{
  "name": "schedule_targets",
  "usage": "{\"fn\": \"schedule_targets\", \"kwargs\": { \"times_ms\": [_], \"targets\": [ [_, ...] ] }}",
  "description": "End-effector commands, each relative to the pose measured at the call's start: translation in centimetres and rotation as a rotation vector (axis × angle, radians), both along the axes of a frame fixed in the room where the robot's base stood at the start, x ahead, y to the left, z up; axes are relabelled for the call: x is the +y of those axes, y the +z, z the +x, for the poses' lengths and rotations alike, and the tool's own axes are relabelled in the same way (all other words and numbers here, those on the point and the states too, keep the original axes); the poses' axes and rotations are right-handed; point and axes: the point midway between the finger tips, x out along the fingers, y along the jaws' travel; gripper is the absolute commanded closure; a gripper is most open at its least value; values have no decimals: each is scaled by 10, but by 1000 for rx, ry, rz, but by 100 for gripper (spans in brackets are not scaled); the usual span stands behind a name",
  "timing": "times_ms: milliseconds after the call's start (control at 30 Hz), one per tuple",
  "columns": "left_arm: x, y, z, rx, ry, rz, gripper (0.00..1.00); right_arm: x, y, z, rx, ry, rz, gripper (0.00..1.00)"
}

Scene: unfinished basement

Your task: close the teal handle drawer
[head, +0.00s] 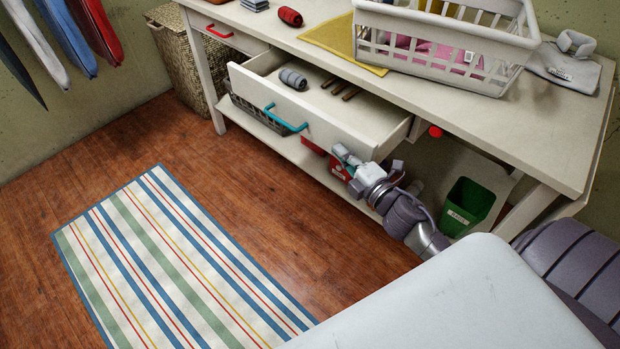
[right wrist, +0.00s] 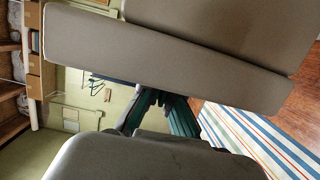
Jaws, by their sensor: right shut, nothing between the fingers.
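The drawer (head: 320,122) with the teal handle (head: 284,120) is pulled out from the white table, and its inside shows. It holds a grey rolled cloth (head: 293,79) and dark rod-like items (head: 340,88). My right gripper (head: 343,153) is shut and empty at the lower right part of the drawer front. In the right wrist view my right gripper's fingers (right wrist: 158,98) are close to a wide grey-white panel (right wrist: 165,62), likely the drawer; whether they touch it I cannot tell. My left gripper is not in view.
The table top (head: 460,115) bears a white basket (head: 440,50), a yellow cloth (head: 328,38) and a grey folded garment (head: 562,62). A red-handled drawer (head: 225,22) is at the left. A green bin (head: 468,205) stands below. A striped rug (head: 170,265) lies on the open floor.

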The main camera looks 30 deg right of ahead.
Motion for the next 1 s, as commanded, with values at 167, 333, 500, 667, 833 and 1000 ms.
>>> {"fn": "schedule_targets", "kwargs": {
  "times_ms": [167, 333, 500, 667, 833, 1000],
  "targets": [
    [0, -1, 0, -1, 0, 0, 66, -42, 0, 15, 1, -2, -4, 100],
    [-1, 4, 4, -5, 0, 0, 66, -72, -1, 26, 1, -1, -2, 100],
    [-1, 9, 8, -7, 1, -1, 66, -90, -1, 33, 1, -1, -1, 100],
    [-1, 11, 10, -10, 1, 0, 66, -98, 0, 36, 0, 0, 0, 100],
    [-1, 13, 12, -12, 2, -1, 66, -100, 0, 36, 0, 0, 1, 100],
    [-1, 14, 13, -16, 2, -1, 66, -100, 0, 36, 0, 0, 1, 100]
  ]
}}
